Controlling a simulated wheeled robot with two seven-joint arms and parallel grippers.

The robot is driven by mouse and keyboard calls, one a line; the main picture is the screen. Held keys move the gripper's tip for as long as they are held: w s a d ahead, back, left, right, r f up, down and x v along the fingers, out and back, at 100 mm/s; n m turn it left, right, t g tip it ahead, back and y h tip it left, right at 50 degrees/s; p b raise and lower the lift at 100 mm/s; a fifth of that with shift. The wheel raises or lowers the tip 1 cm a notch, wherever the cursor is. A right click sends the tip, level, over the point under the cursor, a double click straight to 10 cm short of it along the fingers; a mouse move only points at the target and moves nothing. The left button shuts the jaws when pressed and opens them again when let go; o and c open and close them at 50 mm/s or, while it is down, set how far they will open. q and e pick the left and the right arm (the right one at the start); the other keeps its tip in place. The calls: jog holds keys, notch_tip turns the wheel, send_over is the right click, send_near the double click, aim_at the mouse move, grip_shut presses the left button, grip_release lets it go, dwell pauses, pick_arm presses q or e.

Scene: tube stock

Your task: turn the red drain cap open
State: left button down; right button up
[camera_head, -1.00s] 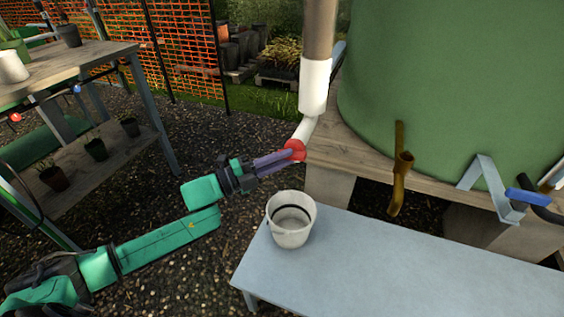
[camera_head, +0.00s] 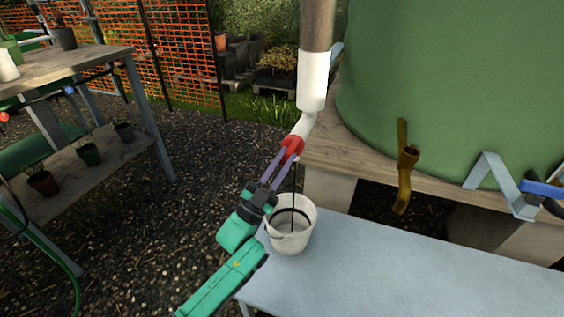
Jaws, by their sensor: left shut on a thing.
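The red drain cap (camera_head: 293,143) sits at the lower end of the white angled pipe piece (camera_head: 304,125), below the white downpipe sleeve (camera_head: 312,80). My left gripper (camera_head: 287,154) is shut on the cap, its two purple fingers reaching up to it from the lower left. The fingers cover part of the cap. A thin dark vertical streak (camera_head: 294,185), which looks like running water, drops from beneath the cap into the white bucket (camera_head: 293,243). My right gripper is not in view.
The bucket stands on the left end of the pale grey bench (camera_head: 420,270). A green tank (camera_head: 450,90) on a wooden stand is at the right, with a brass tap (camera_head: 406,165). A wooden potting table (camera_head: 75,75) stands at the left; gravel lies between.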

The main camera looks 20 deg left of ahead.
pick_arm(q)
jog(key=shift+d+f+n+t+y, duration=0.15)
jog(key=shift+n+t+y, duration=0.6)
jog(key=shift+n+y, duration=0.9)
jog(key=shift+d+n+t+y, duration=0.1)
jog(key=shift+n+t+y, duration=0.65)
jog(key=shift+n+y, duration=0.85)
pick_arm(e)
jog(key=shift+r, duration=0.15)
pick_arm(q)
jog(key=shift+n, duration=0.75)
jog(key=c, duration=0.8)
grip_release()
jog(key=shift+c, duration=0.2)
jog(key=v, duration=1.4)
jog(key=shift+s+f+b, duration=0.2)
jog(key=shift+f+b, duration=0.05)
jog(key=shift+b, duration=0.15)
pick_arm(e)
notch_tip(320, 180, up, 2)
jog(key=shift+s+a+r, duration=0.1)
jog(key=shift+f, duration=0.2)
